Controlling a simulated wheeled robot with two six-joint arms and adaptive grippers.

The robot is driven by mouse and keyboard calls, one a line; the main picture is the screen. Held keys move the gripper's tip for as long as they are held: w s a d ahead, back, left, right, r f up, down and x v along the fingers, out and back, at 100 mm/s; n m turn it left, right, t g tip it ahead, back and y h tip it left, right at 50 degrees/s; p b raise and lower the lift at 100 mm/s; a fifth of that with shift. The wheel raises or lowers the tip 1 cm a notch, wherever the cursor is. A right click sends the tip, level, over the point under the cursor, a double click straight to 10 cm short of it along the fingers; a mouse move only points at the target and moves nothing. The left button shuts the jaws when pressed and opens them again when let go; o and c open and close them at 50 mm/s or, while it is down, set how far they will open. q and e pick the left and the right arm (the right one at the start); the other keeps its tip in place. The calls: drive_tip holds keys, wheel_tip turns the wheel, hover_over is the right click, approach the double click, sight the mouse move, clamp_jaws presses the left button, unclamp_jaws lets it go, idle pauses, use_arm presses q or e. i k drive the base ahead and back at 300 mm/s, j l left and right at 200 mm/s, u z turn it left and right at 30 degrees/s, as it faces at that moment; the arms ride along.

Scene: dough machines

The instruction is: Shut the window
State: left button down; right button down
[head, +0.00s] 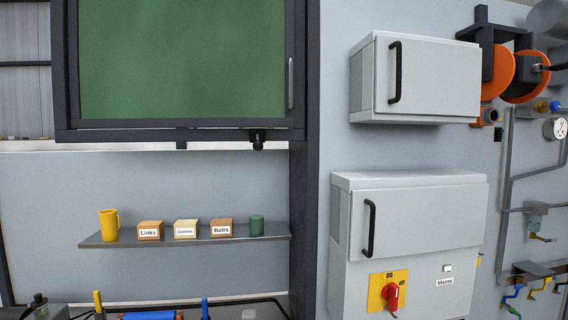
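The window (180,60) is at the upper left of the head view. It has a dark grey frame and a green pane, and its top is cut off by the picture edge. A slim grey vertical handle (290,83) is on its right side. A small black fitting (257,138) hangs below the lower right part of the frame. A pale strip of sill shows under the frame's lower edge. I cannot tell from this view how far the window stands open. Neither of my grippers is in view.
A shelf (184,243) below the window bears a yellow mug (109,224), labelled boxes (186,229) and a green cup (257,226). A dark post (304,200) separates it from two grey cabinets (425,80) with black handles. Pipes and valves are at the far right.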

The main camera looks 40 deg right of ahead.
sight(133, 63)
drive_tip(key=z, duration=1.55)
drive_tip(key=i+l, duration=0.15)
drive_tip(key=l, duration=0.25)
drive_tip(key=i+l, duration=0.2)
drive_tip(key=l, duration=0.2)
drive_tip(key=i+l, duration=0.15)
drive_tip(key=l, duration=0.25)
